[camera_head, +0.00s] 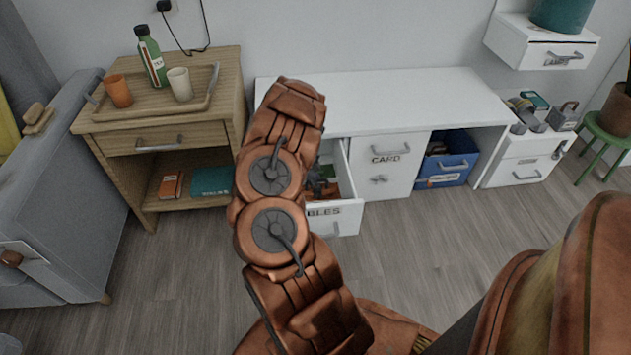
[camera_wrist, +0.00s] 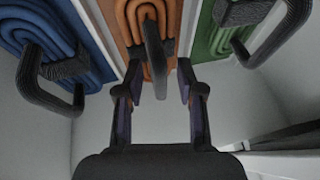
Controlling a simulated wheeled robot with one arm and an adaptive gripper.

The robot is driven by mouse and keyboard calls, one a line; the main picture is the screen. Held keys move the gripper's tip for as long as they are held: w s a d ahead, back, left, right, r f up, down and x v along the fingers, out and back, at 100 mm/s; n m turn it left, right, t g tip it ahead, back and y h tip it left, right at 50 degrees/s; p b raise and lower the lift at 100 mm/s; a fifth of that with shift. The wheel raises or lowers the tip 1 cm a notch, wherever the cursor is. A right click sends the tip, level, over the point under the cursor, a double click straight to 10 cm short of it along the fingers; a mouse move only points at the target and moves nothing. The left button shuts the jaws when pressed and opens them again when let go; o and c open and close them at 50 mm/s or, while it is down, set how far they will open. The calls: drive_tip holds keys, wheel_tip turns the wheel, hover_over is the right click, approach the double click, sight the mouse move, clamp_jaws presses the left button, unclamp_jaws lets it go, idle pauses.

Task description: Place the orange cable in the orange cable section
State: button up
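The orange cable (camera_wrist: 135,20) is a flat coil in the middle section in the wrist view, between white dividers, with a dark grey looped handle (camera_wrist: 154,45) on it. A blue cable (camera_wrist: 45,15) lies in the section to its left and a green cable (camera_wrist: 212,38) to its right, each with a similar handle. My gripper (camera_wrist: 160,82) is open, its fingertips on either side of the lower end of the orange cable's handle, with gaps visible. In the head view the open drawer (camera_head: 345,218), its label partly hidden, ends in "BLES"; my arm covers much of it.
A wooden side table (camera_head: 165,135) with a tray, bottle and cups stands at left. A small white cabinet (camera_head: 520,160) stands at right. The desk top looks clear.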

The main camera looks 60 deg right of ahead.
drive_tip(key=shift+r, duration=0.1)
drive_tip(key=p+v, duration=0.3)
drive_tip(key=v, duration=0.9)
idle(0.6)
